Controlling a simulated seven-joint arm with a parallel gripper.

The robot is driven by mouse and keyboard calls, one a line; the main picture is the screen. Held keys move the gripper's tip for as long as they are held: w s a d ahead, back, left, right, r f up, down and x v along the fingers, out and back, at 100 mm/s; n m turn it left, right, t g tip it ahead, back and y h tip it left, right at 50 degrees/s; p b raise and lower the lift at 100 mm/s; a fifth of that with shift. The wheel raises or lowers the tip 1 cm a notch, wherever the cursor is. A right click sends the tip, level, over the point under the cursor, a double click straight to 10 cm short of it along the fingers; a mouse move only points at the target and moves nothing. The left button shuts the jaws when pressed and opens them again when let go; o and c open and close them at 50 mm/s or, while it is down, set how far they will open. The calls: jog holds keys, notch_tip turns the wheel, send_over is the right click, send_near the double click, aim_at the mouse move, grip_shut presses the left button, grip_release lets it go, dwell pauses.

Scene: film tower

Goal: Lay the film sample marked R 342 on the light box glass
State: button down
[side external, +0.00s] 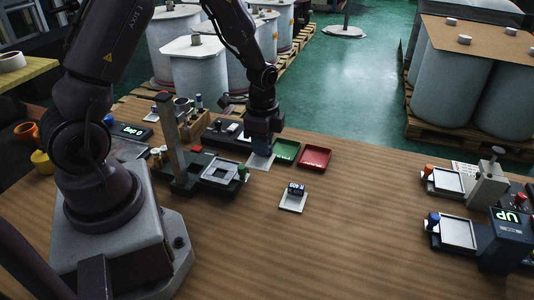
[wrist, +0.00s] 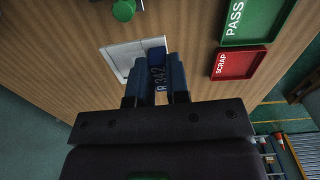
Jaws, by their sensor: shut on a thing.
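My gripper (wrist: 156,85) is shut on the blue tag (wrist: 157,70) marked R 342. The pale square film sample (wrist: 122,57) extends from that tag in the wrist view. In the side view my gripper (side external: 262,148) points down beside the green tray, with the pale sample (side external: 260,161) under it; I cannot tell whether the sample touches the table. Which unit is the light box is not clear; a dark stand with a pale framed window (side external: 221,171) is left of my gripper.
A green PASS tray (side external: 286,152) and red SCRAP tray (side external: 315,158) lie right of my gripper. Another tagged sample (side external: 293,201) lies on the open table in front. Two instruments with pale plates (side external: 448,181) (side external: 458,232) stand at the right. The middle-right table is clear.

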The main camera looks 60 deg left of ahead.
jog(key=shift+n, duration=0.8)
jog(key=w+a, duration=0.1)
jog(key=a, duration=0.3)
jog(key=w+a+f, duration=0.1)
jog(key=a, duration=0.4)
jog(key=w+a, duration=0.1)
jog(key=a, duration=0.3)
jog(key=shift+w+a+f, duration=0.15)
jog(key=shift+w+f, duration=0.15)
jog(key=shift+f, duration=0.05)
jog(key=shift+m, duration=0.3)
jog(key=a, duration=0.3)
jog(key=w+a, duration=0.1)
jog(key=shift+w+a+r, duration=0.1)
jog(key=shift+a+r, duration=0.2)
jog(key=shift+a, duration=0.05)
jog(key=shift+w+a+r+m, duration=0.5)
jog(key=shift+w+a+r, duration=0.1)
jog(key=shift+r, duration=0.05)
jog(key=shift+s+d+f, duration=0.1)
jog(key=shift+s+f, duration=0.05)
jog(key=shift+f, duration=2.6)
jog(key=shift+f, duration=0.3)
jog(key=shift+c, duration=2.4)
grip_release()
